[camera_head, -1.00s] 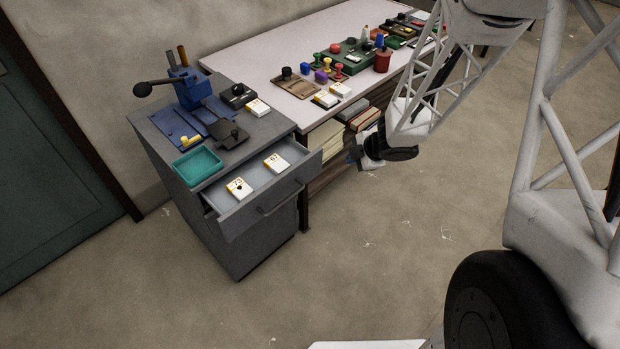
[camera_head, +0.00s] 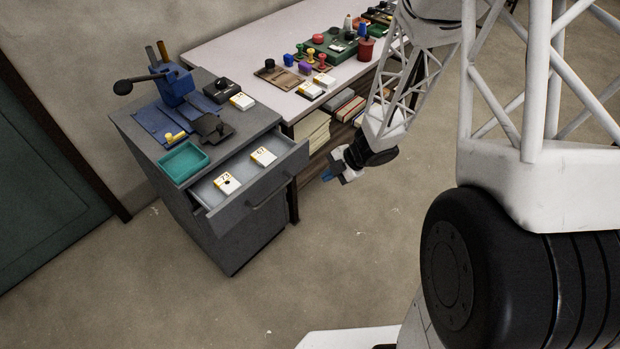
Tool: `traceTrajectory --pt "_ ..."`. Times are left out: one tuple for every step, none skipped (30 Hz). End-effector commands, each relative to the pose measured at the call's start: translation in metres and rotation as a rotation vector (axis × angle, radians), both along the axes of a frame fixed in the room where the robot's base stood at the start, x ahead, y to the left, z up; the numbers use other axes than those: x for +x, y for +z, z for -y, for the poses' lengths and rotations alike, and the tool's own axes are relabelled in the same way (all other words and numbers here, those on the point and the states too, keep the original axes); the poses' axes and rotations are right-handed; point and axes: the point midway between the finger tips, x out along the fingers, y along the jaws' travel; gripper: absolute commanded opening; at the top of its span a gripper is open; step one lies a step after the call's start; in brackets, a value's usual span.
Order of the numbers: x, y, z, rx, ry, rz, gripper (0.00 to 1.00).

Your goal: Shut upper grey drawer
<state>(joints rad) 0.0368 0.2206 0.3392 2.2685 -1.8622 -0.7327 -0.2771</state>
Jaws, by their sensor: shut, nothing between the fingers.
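The upper grey drawer (camera_head: 215,205) stands pulled out of the grey cabinet (camera_head: 235,243). Its front panel with a bar handle (camera_head: 268,198) faces right and toward the camera. Two white-and-yellow boxes, marked 73 (camera_head: 227,184) and 67 (camera_head: 263,157), lie inside it. My gripper (camera_head: 333,175) is to the right of the drawer front, apart from it, in front of the desk's shelves. It is shut and holds nothing; its fingertips are small in this view.
On the cabinet top are a blue press (camera_head: 176,85), a teal tray (camera_head: 184,163) and a black device (camera_head: 219,90). The pale desk (camera_head: 225,50) beside it carries stamps and boxes. Books (camera_head: 341,105) fill the shelf below. The floor before the drawer is clear.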

Motion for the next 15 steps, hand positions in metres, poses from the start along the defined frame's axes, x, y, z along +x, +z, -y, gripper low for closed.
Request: traceTrajectory --pt "0.000 -0.002 -0.001 0.000 0.001 -0.001 0.00" --pt "0.000 -0.003 -0.002 0.000 0.001 -0.001 0.00" --pt "0.000 -0.004 -0.004 0.000 0.002 0.000 0.00" --pt "0.000 -0.006 -0.005 0.000 0.002 0.000 0.00" --pt "0.001 -0.007 -0.006 0.000 0.002 0.000 0.00" --pt "0.001 -0.010 -0.009 0.000 0.002 0.000 0.00" --pt "0.001 -0.012 -0.011 0.000 0.002 0.000 0.00" --pt "0.001 -0.014 -0.013 -0.001 0.002 -0.001 0.00" --pt "0.001 -0.018 -0.015 -0.001 0.000 -0.002 0.00" --pt "0.001 -0.021 -0.018 -0.001 0.000 -0.002 0.00" --pt "0.002 -0.024 -0.020 0.000 0.001 -0.002 0.00" --pt "0.002 -0.029 -0.024 -0.001 0.001 -0.003 0.00" --pt "0.002 -0.032 -0.027 0.000 0.001 -0.002 0.00" --pt "0.002 -0.035 -0.030 -0.001 0.002 -0.002 0.00" --pt "0.003 -0.040 -0.033 0.000 0.001 -0.002 0.00"
